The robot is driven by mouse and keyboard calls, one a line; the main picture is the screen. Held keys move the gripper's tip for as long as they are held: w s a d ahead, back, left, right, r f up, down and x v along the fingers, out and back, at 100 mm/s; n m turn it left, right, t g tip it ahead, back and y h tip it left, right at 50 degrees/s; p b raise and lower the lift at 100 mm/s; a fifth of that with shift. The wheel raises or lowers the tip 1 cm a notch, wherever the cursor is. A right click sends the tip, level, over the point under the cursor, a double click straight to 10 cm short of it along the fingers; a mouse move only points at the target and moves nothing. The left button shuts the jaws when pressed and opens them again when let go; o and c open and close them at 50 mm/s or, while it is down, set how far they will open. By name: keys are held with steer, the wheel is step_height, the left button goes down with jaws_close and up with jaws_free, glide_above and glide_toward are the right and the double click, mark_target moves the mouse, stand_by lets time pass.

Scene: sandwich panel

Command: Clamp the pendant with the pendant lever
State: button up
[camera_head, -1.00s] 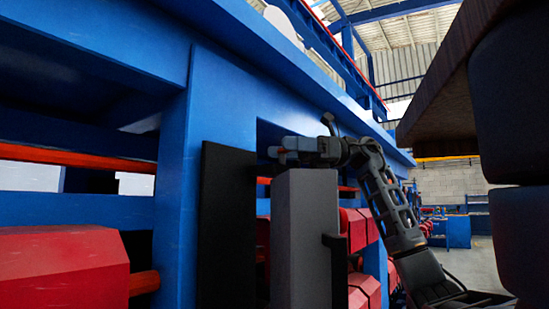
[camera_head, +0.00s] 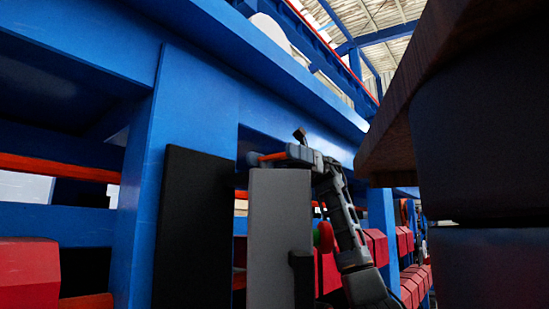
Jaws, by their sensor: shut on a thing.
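A tall grey box (camera_head: 279,235), seemingly the pendant unit, stands upright in front of a black panel (camera_head: 194,230) on the blue frame. A small black block (camera_head: 302,272) sticks out from its right side. My gripper (camera_head: 268,158) reaches in from the right at the box's top edge. It is shut on a small part there, seemingly the pendant lever, with a reddish-orange piece (camera_head: 271,157) showing at the fingertips. Fingers and box top hide most of the lever, and I cannot tell its angle.
A blue steel frame (camera_head: 185,100) fills the left and middle. Red blocks (camera_head: 25,265) sit in its openings. A wooden-edged slab (camera_head: 400,120) with dark bodies (camera_head: 480,150) under it stands close on the right. My arm occupies the gap between.

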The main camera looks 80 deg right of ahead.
stand_by(0.4)
steer(key=o, duration=1.2)
steer(key=shift+v, duration=3.9)
